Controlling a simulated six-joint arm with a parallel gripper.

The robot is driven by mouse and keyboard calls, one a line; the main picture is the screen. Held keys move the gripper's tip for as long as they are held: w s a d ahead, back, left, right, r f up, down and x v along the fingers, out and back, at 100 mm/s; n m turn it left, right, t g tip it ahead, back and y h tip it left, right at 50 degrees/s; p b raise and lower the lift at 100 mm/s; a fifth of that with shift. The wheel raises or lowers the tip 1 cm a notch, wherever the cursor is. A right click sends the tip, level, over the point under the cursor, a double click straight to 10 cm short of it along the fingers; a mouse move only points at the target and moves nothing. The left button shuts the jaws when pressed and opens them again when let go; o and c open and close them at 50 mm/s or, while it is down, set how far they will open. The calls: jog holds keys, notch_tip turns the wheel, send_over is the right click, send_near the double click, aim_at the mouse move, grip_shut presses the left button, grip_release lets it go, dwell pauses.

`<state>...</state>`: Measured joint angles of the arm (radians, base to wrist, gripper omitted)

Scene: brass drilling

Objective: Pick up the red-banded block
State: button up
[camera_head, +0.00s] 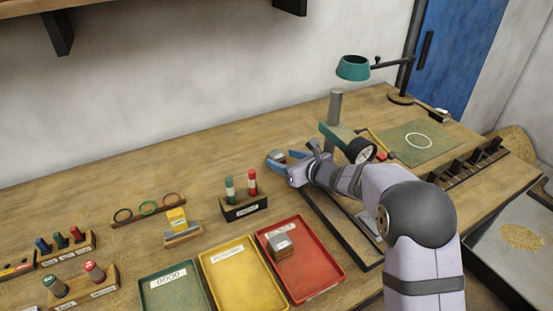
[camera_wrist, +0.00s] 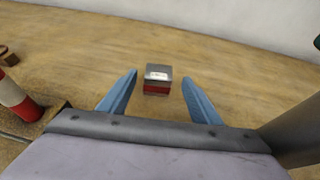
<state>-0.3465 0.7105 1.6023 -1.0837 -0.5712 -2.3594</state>
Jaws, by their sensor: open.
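The red-banded block (camera_wrist: 157,81) is a small grey cube with a white label on top and a red band on its front side. In the wrist view it stands on the bench ahead of my gripper (camera_wrist: 158,95), centred between the two blue fingers. The fingers are open and apart, with nothing held. In the head view the block (camera_head: 278,155) shows as a small grey shape by my gripper (camera_head: 283,160), partly hidden by the fingers; its red band is hard to make out there.
A holder (camera_head: 243,209) with green and red cylinders stands left of my gripper. Green (camera_head: 176,295), yellow (camera_head: 232,275) and red (camera_head: 326,277) trays lie in front; a grey block (camera_head: 280,246) sits in the red one. A drill stand (camera_head: 336,110) rises at the right. Bench behind the block is clear.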

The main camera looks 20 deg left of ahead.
aim_at(280, 157)
jog(key=shift+p+x, duration=0.8)
jog(key=shift+x, duration=1.4)
jog(key=shift+s, duration=0.15)
jog(key=shift+c, duration=0.4)
grip_shut()
jog(key=shift+r, duration=0.15)
